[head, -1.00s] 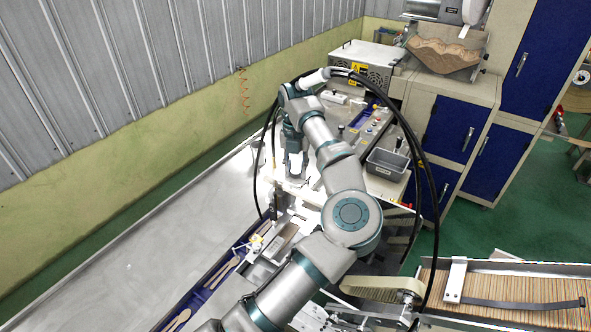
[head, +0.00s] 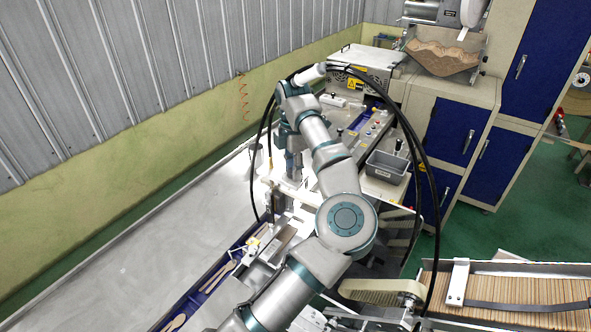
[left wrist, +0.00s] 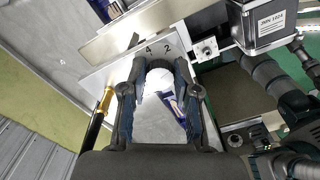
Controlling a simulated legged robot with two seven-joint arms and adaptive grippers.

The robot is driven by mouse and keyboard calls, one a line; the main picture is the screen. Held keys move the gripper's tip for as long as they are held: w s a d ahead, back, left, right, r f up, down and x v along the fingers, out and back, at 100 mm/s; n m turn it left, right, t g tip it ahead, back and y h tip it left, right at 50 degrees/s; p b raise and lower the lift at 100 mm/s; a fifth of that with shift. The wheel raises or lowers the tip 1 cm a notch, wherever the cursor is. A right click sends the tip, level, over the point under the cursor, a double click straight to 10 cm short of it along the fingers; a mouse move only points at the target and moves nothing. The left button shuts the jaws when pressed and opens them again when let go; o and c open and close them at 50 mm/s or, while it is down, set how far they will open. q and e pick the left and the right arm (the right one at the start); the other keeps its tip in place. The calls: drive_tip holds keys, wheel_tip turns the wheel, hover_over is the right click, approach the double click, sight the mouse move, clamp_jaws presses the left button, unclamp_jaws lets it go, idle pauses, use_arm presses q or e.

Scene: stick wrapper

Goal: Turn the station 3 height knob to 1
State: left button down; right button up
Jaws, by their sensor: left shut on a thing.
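The knob (left wrist: 158,78) shows in the left wrist view as a round white top between my fingers. It stands over a pale plate with the numbers 4 and 2 printed just beyond it. The 1 and any pointer mark are hidden or too small to make out. My left gripper (left wrist: 160,88) is shut on the knob, with one dark finger on each side. In the head view my left gripper (head: 292,168) points down at the machine, and the knob is hidden there. My right gripper is not in view.
A motor box labelled JMN 1224 (left wrist: 267,22) stands close at upper right of the left wrist view. A brass-coloured rod (left wrist: 104,103) is near the left finger. In the head view, wooden sticks fill a hopper (head: 510,290), and a grey bin (head: 387,167) stands right of my arm.

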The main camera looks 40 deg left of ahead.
sight(291, 171)
use_arm(q)
drive_tip(key=shift+s+m, duration=0.1)
drive_tip(key=shift+m, duration=0.8)
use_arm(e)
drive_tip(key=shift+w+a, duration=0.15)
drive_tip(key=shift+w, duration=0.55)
use_arm(q)
drive_tip(key=shift+r, duration=0.1)
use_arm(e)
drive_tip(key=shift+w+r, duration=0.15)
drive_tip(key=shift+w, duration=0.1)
use_arm(q)
drive_tip(key=shift+a, duration=0.1)
drive_tip(key=c, duration=0.9)
unclamp_jaws()
drive_tip(key=shift+s, duration=0.1)
drive_tip(key=shift+o, duration=0.2)
drive_tip(key=shift+a, duration=0.1)
drive_tip(key=shift+r, duration=0.1)
wheel_tip(291, 171, up, 12)
drive_tip(key=shift+f, duration=0.2)
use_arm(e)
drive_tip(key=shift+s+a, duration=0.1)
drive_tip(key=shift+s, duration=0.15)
